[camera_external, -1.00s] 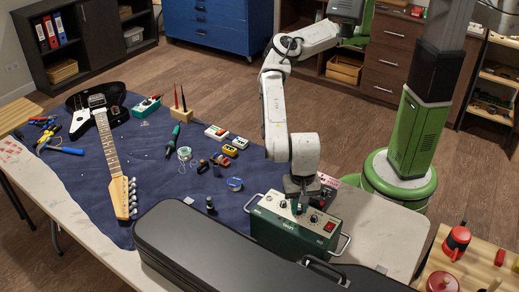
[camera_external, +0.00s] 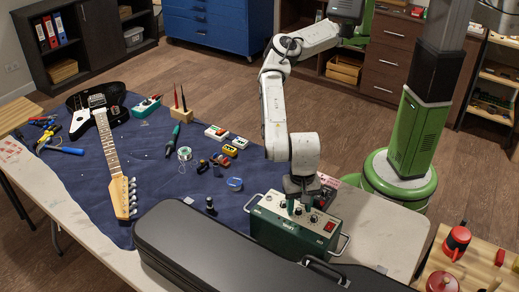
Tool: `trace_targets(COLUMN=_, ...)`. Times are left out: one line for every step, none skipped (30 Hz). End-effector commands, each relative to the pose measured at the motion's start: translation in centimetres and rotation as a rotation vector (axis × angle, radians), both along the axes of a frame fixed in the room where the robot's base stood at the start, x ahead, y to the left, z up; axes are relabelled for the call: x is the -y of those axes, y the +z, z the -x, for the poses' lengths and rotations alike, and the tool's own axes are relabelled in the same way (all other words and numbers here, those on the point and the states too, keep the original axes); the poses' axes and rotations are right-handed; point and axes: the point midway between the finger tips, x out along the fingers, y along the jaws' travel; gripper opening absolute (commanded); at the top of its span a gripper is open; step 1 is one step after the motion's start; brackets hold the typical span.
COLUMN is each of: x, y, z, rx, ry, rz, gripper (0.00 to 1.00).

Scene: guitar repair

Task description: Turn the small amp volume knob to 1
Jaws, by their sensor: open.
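The small amp (camera_external: 281,236) is a green box with a pale top panel, several knobs, a red switch and metal handles at its sides. It stands on the table's near right part, behind the black case. My gripper (camera_external: 299,208) points down over the amp's top panel, at its middle. Its fingers are small in this view and reach down close to the knobs. I cannot tell whether they touch or surround a knob. A dark knob (camera_external: 283,205) shows left of the fingers. The knob markings are too small to read.
A long black guitar case (camera_external: 215,250) lies in front of the amp. A black guitar (camera_external: 110,150) lies on the blue mat (camera_external: 150,175) at left. Small pedals (camera_external: 216,132), a wire spool (camera_external: 184,153) and a dark bottle (camera_external: 210,205) stand between. A dark box sits just behind my gripper.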

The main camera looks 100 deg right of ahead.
Motion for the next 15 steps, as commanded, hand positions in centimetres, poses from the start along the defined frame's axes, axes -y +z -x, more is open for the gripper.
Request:
trace_targets(x=0.0, y=0.0, z=0.0, rx=0.0, ry=0.0, rz=0.001, gripper=0.45)
trace_targets(x=0.0, y=0.0, z=0.0, rx=0.0, ry=0.0, rz=0.001, gripper=0.45)
trace_targets(x=0.0, y=0.0, z=0.0, rx=0.0, ry=0.0, rz=0.0, gripper=0.45)
trace_targets(x=0.0, y=0.1, z=0.0, rx=0.0, ry=0.0, rz=0.0, gripper=0.45)
trace_targets(x=0.0, y=0.3, z=0.0, rx=0.0, ry=0.0, rz=0.0, gripper=0.45)
trace_targets(x=0.0, y=0.6, z=0.0, rx=0.001, ry=0.0, rz=-0.001, gripper=0.45)
trace_targets(x=0.0, y=0.9, z=-0.1, rx=0.001, ry=0.0, rz=-0.001, gripper=0.45)
trace_targets(x=0.0, y=1.3, z=-0.1, rx=0.001, ry=0.0, rz=-0.001, gripper=0.45)
trace_targets(x=0.0, y=1.9, z=-0.1, rx=0.001, ry=0.0, rz=-0.001, gripper=0.45)
trace_targets(x=0.0, y=2.4, z=-0.1, rx=0.002, ry=0.0, rz=-0.001, gripper=0.45)
trace_targets(x=0.0, y=3.0, z=-0.1, rx=0.002, ry=0.0, rz=-0.002, gripper=0.45)
trace_targets(x=0.0, y=3.7, z=-0.1, rx=0.002, ry=0.0, rz=-0.002, gripper=0.45)
trace_targets(x=0.0, y=4.4, z=-0.1, rx=0.003, ry=0.0, rz=-0.002, gripper=0.45)
trace_targets(x=0.0, y=5.0, z=-0.1, rx=0.003, ry=0.0, rz=-0.002, gripper=0.45)
trace_targets(x=0.0, y=5.8, z=-0.1, rx=0.002, ry=0.0, rz=-0.002, gripper=0.45)
